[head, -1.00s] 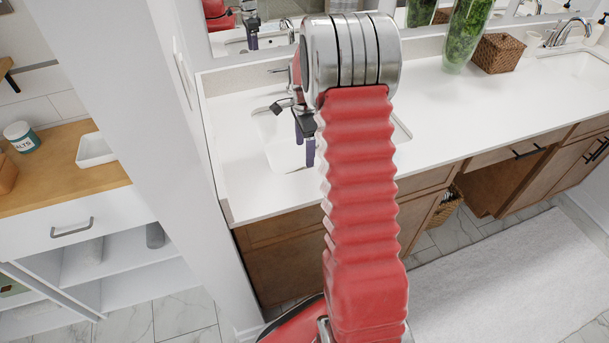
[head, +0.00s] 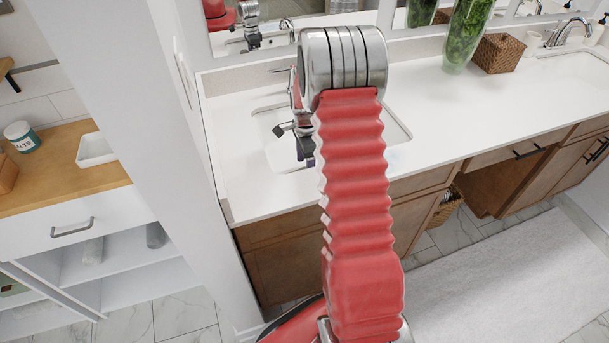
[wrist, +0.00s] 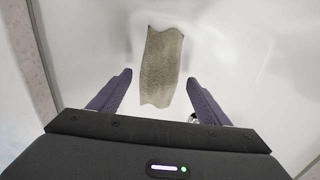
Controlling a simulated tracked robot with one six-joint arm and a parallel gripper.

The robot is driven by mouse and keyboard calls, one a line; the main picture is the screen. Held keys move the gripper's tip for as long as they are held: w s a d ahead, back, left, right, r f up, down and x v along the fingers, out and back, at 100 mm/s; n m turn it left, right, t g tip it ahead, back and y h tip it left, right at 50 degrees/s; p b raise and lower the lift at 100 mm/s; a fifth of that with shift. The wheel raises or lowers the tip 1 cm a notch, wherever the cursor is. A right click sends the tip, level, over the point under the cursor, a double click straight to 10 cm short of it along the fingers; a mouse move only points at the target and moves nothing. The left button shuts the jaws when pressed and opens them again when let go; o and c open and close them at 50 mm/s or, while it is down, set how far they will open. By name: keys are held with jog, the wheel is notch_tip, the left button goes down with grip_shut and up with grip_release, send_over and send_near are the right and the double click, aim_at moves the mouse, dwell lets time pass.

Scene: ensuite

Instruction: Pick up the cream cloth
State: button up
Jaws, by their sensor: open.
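The cream cloth (wrist: 160,65) lies in the white sink basin, seen in the wrist view as a wavy-edged beige strip beyond my fingertips. My gripper (wrist: 158,88) is open and empty, its two purple fingers spread on either side of the cloth's near end in the picture. I cannot tell how high the fingers are above it. In the head view my gripper (head: 304,150) hangs over the left sink, partly behind my red arm. The cloth is hidden there.
The white counter (head: 240,180) surrounds the sink (head: 398,130). A wall stands close on the left. A glass vase with greenery (head: 466,35), a wicker box (head: 503,52) and a second faucet (head: 572,28) stand farther right. The middle of the counter is clear.

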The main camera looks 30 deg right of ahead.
notch_tip(320, 180, down, 2)
jog(key=shift+c, duration=0.2)
dwell(0.4)
jog(key=c, duration=1.1)
